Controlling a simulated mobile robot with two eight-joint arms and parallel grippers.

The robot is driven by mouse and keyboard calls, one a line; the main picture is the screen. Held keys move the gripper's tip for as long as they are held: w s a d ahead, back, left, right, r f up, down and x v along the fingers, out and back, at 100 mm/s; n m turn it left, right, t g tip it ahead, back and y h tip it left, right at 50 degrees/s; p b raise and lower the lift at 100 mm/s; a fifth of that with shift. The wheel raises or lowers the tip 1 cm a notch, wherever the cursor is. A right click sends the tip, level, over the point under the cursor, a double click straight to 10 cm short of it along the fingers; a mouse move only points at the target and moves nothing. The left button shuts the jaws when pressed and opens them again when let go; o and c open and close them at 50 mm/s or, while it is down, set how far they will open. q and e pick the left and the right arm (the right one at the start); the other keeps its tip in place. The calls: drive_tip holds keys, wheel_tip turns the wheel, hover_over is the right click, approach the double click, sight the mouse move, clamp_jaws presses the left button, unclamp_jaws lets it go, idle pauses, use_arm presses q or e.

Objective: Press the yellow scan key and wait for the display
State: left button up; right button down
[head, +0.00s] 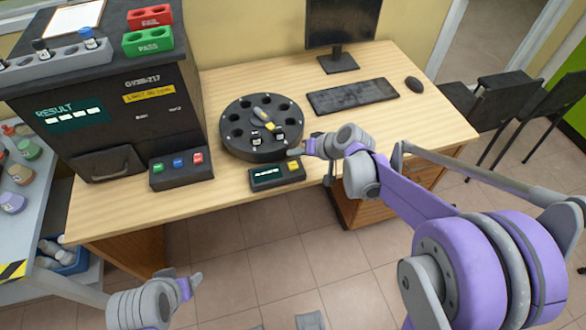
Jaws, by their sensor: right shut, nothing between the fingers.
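The yellow scan key (293,167) is on the right part of a small black box (278,184) at the front of the wooden desk. The box's small display (266,174) shows a pale line of marks too small to read. My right gripper (296,152) is shut and empty, its tip just behind and above the key; I cannot tell whether it touches the box. My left gripper (192,284) is low in front of the desk, away from the box; whether it is open is unclear.
A round black carousel (234,143) holding a few vials stands right behind the box. A black analyser (160,78) with a RESULT panel and a three-button box (181,169) are at left. A keyboard (352,96), mouse (414,85) and monitor (340,22) stand behind right.

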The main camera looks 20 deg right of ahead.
sight(296, 167)
drive_tip(key=shift+f+b, duration=0.8)
drive_tip(key=shift+f, duration=0.75)
drive_tip(key=shift+f, duration=0.1)
idle(0.7)
drive_tip(key=shift+f, duration=0.3)
drive_tip(key=shift+f+b, duration=0.5)
drive_tip(key=shift+b, duration=0.15)
idle(0.5)
drive_tip(key=shift+r, duration=0.1)
drive_tip(key=shift+r+p, duration=0.75)
drive_tip(key=shift+r, duration=0.05)
drive_tip(key=shift+r+p, duration=1.9)
drive_tip(key=shift+r, duration=0.7)
